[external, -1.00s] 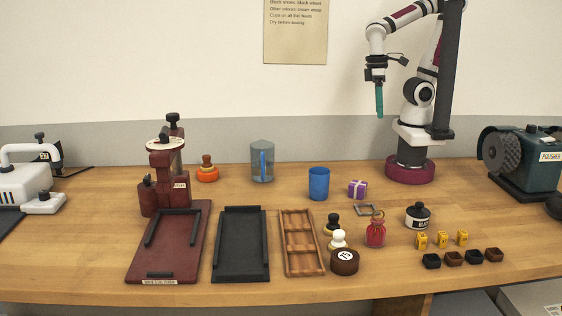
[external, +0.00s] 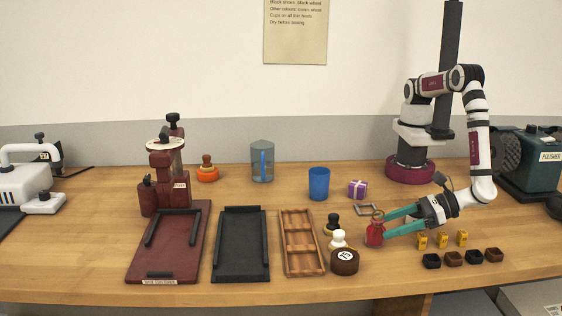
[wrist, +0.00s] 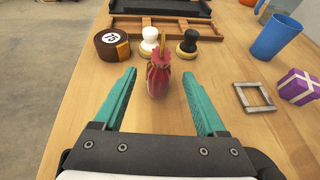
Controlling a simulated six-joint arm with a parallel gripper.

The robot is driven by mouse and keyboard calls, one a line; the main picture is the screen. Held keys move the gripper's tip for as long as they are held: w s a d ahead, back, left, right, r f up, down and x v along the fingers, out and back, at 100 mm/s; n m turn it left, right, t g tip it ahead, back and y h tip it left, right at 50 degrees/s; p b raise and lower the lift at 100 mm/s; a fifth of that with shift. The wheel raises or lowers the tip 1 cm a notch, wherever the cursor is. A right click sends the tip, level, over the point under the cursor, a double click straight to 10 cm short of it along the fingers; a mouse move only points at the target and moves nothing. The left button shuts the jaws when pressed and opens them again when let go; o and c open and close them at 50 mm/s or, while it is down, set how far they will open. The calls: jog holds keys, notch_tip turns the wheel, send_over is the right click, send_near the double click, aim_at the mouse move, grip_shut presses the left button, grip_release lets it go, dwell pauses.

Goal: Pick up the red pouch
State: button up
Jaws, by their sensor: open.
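The red pouch (external: 375,231) stands upright on the wooden table, with a gathered neck and a gold-coloured top. In the wrist view the pouch (wrist: 158,78) is just ahead of my gripper, roughly centred between the fingers. My gripper (external: 385,224) is low over the table, its teal fingers pointing left at the pouch. In the wrist view my gripper (wrist: 160,82) is open and empty, with gaps on both sides of the pouch. The external view does not show clearly how far the fingertips reach around it.
A metal frame (wrist: 253,97), purple gift box (wrist: 297,86) and blue cup (wrist: 276,37) lie to the right in the wrist view. Several yellow pieces (external: 442,239) sit near my wrist.

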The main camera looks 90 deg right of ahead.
aim_at(361, 245)
jog(key=x, duration=0.7)
jog(key=shift+w+f, duration=0.15)
jog(key=shift+w, duration=0.1)
grip_shut()
